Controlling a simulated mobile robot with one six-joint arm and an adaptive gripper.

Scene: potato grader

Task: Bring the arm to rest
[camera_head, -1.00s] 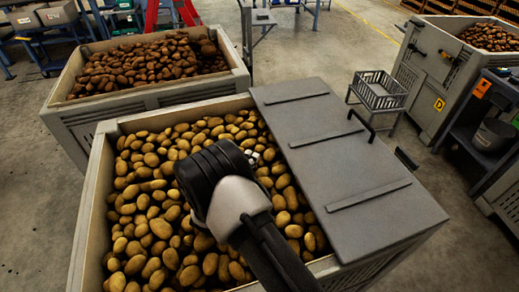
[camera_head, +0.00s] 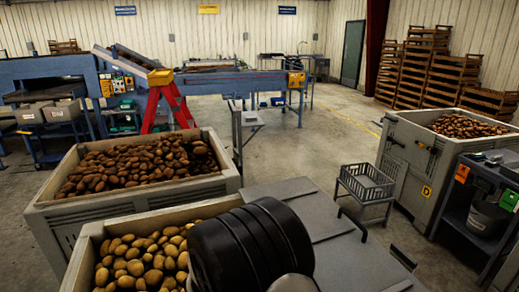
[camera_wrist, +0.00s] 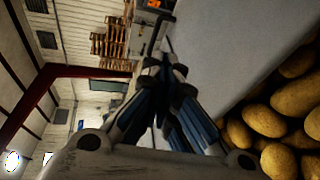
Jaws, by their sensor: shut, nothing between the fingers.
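My gripper (camera_wrist: 165,75) shows in the wrist view with its fingers together and nothing between them. In the head view only the thick black and grey end of my arm shows, low in the middle; it hides part of the near potato bin and its lid. The gripper's fingers are hidden there. The near bin (camera_head: 78,262) holds yellow potatoes (camera_head: 140,258). Its grey lid (camera_head: 345,245) covers the right part. In the wrist view, potatoes (camera_wrist: 270,120) lie to the right of the fingers, with the grey lid (camera_wrist: 215,45) beside them.
A second bin (camera_head: 62,222) of brown potatoes stands behind on the left. A wire basket (camera_head: 367,184) stands on a stand to the right. A third bin (camera_head: 405,165) and a shelf unit (camera_head: 475,215) are at the right. Open floor (camera_head: 310,135) lies beyond.

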